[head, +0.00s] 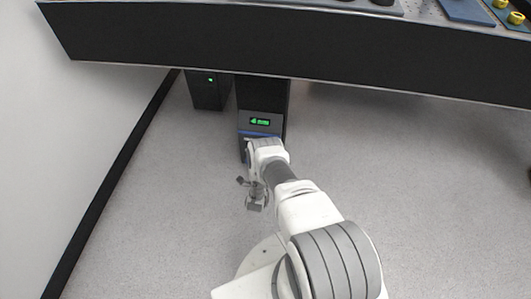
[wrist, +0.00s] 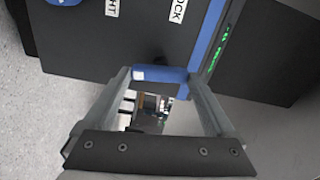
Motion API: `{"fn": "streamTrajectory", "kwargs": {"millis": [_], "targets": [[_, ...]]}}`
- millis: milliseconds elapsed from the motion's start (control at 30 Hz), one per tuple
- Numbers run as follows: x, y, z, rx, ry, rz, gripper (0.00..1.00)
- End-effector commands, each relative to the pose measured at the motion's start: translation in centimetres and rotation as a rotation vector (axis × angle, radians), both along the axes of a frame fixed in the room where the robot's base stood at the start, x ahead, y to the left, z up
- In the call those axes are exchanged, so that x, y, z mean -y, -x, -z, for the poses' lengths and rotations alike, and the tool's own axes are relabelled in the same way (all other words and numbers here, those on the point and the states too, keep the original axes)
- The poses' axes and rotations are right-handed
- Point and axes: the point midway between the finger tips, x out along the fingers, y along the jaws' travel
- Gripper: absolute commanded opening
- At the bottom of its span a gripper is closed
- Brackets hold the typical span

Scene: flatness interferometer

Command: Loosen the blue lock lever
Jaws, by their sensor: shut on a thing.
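The blue lock lever (wrist: 160,75) shows in the wrist view as a short blue bar on the front of a dark cabinet (wrist: 130,40). My gripper (wrist: 157,79) is shut on it, with one finger at each end of the bar. In the head view the same cabinet (head: 262,95) stands under the bench, with a green display (head: 260,122) on it. My white wrist covers the cabinet's lower front there, so the lever and my fingertips cannot be made out in that view.
White labels are on the cabinet face, one reading about "OCK" (wrist: 178,10). A blue strip (wrist: 208,38) runs beside the lever. The dark bench front (head: 300,48) hangs above. A smaller dark box (head: 208,92) stands to the left. Grey floor (head: 420,190) is clear on the right.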

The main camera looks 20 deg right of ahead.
Motion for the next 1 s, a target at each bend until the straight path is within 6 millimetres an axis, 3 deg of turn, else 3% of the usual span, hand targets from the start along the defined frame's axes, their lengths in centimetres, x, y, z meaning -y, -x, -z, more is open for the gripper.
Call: {"fn": "streamTrajectory", "kwargs": {"millis": [767, 800, 867, 1000], "targets": [[-0.18, -0.12, 0.00, 0.058, -0.087, -0.005, 0.34], [-0.18, -0.12, 0.00, 0.058, -0.087, -0.005, 0.94], [-0.16, -0.11, 0.00, 0.058, -0.087, -0.004, 1.00], [-0.11, -0.07, 0.01, 0.058, -0.086, -0.003, 1.00]]}}
